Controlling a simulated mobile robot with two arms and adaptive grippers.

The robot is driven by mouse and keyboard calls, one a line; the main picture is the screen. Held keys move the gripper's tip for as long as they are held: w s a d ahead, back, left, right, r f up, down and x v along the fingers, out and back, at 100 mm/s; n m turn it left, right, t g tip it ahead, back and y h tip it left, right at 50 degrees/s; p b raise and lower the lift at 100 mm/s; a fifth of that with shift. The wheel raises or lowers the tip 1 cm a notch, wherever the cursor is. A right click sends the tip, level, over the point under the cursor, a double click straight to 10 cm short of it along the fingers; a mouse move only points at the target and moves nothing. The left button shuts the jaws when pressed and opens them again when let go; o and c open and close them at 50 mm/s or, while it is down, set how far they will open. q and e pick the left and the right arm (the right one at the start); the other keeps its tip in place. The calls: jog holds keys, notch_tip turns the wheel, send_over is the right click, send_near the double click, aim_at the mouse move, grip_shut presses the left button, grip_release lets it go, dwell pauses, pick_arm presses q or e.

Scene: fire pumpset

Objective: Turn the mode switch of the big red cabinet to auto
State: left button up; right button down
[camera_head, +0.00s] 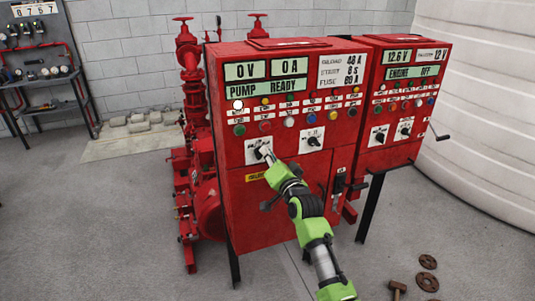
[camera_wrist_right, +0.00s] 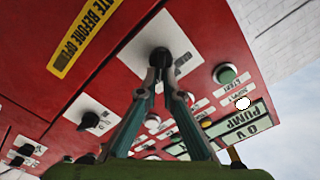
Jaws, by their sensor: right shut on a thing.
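The big red cabinet (camera_head: 285,200) stands in the middle of the head view, its displays reading 0 V, 0 A and PUMP READY. Its black mode switch (camera_head: 261,151) sits on a white plate on the left of the front panel. My right gripper (camera_head: 267,155) is at this switch, shut on its knob. In the right wrist view, both fingertips of the gripper (camera_wrist_right: 162,68) close on the dark round knob (camera_wrist_right: 160,55), hiding part of it and its plate. The knob's pointing direction cannot be read. My left gripper is not in view.
A second black switch (camera_head: 313,142) is right of the mode switch. Buttons and lamps line the panel above. A smaller red cabinet (camera_head: 398,100) stands to the right. Red pump pipes (camera_head: 190,75) rise behind left.

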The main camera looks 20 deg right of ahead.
dwell(0.3)
jog(key=c, duration=2.2)
grip_release()
jog(key=shift+s, duration=0.1)
jog(key=s, duration=1.1)
jog(key=shift+s+d, duration=0.2)
jog(key=shift+s, duration=0.2)
